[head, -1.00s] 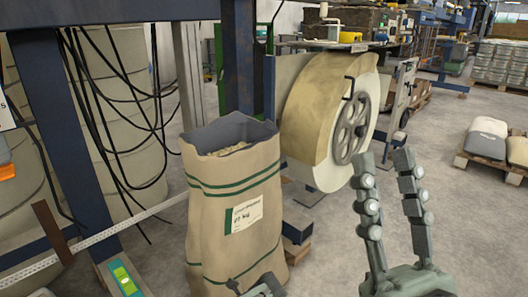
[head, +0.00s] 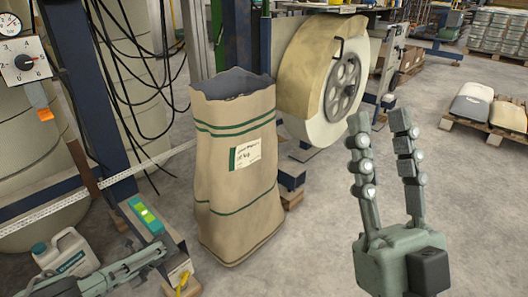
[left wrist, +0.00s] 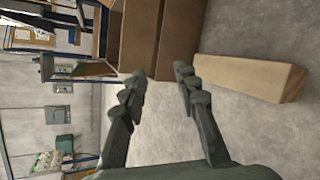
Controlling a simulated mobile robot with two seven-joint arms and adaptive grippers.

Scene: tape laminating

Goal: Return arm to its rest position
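My right gripper (head: 380,122) is raised at the right of the head view, its two fingers pointing up and apart, with nothing between them. My left arm comes in low at the left of the head view, beside the paper sack. My left gripper (left wrist: 158,80) shows in the left wrist view with its fingers apart and nothing between them. Both grippers are clear of the things around them.
A tall open paper sack (head: 225,200) stands in the middle, with a large tape roll (head: 310,70) behind it. A white jug (head: 66,255) stands at the lower left. Loaded pallets (head: 490,115) stand far right. Grey floor (head: 320,235) is clear between sack and right gripper. Cardboard boxes (left wrist: 140,40) show in the left wrist view.

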